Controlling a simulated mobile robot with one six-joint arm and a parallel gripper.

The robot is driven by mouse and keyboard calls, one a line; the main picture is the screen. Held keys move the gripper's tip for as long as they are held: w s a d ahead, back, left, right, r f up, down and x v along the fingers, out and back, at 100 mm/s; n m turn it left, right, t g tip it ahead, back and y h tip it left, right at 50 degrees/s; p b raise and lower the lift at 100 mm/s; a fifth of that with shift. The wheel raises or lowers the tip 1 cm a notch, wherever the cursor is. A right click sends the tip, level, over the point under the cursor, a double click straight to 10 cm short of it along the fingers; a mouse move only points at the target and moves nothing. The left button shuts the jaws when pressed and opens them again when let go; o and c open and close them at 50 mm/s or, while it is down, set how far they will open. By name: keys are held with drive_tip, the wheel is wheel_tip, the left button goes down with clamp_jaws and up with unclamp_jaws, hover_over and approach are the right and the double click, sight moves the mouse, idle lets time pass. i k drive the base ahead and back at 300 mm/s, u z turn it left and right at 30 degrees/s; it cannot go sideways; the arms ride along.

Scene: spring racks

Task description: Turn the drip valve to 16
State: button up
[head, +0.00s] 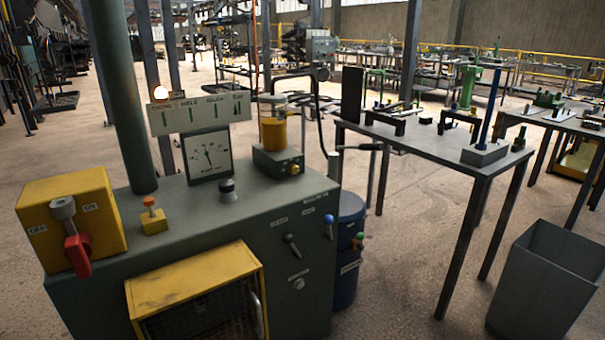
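An oil cup (274,131) with amber oil in a clear cylinder stands on a dark block at the back right of the grey-green machine cabinet (200,208). A small yellow-orange knob (294,169) sits on the front of that block; it may be the drip valve, but no label or number by it is readable. A square dial gauge (209,158) with a dark needle stands left of the oil cup, its small figures too fine to read. My gripper is not in view.
A red-handled switch (76,247) on a yellow box, an orange-topped button (149,204) and a black knob (228,190) are on the cabinet. Levers and a yellow mesh guard (195,290) are on its front. A table (430,145) and grey bin (548,280) stand right, with open floor between.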

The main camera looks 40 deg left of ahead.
sight(293, 169)
drive_tip(key=z, duration=1.85)
drive_tip(key=k, duration=0.15)
drive_tip(key=u, duration=4.55)
drive_tip(key=k, duration=0.6)
drive_tip(key=z, duration=0.25)
drive_tip(key=i, duration=0.2)
drive_tip(key=u, duration=0.1)
